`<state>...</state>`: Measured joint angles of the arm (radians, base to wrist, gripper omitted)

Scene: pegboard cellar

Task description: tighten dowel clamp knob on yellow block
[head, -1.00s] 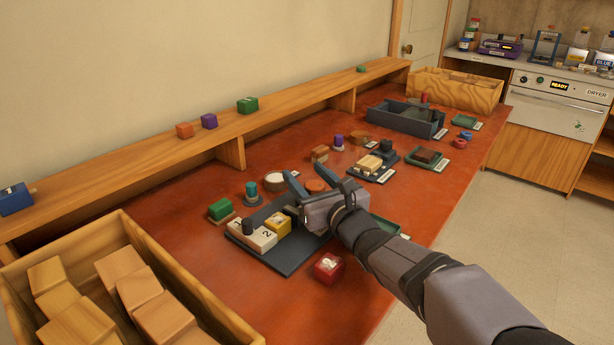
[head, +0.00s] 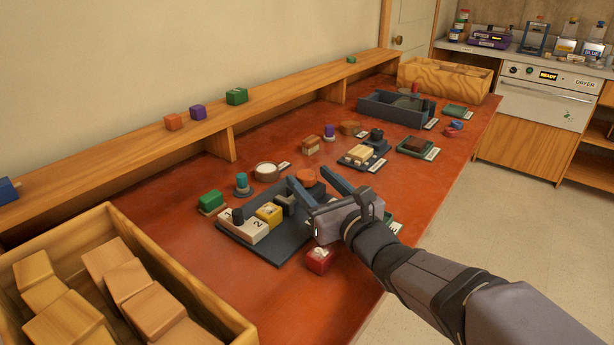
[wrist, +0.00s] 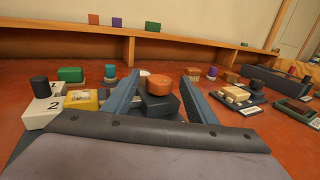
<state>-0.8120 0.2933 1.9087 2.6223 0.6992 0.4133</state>
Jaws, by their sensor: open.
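The yellow block (head: 268,212) sits on a dark base board (head: 262,248), right of white blocks marked 1 and 2 (head: 247,229). A black upright cylinder (head: 237,214) stands on the white part. A dark piece (head: 286,203) is just right of the yellow block. An orange round knob (head: 306,177) also shows in the wrist view, on a dark block (wrist: 160,106); I cannot tell whether it is the clamp knob. My gripper (head: 307,174) is open and empty, right of the yellow block. In the wrist view, the knob appears between the fingers; contact is unclear.
A red block (head: 319,260) lies near the board's front corner. A green block (head: 211,202) and a teal peg (head: 242,183) stand behind the board. A wooden crate of blocks (head: 190,270) is at front left. Bare red tabletop lies in front of the board.

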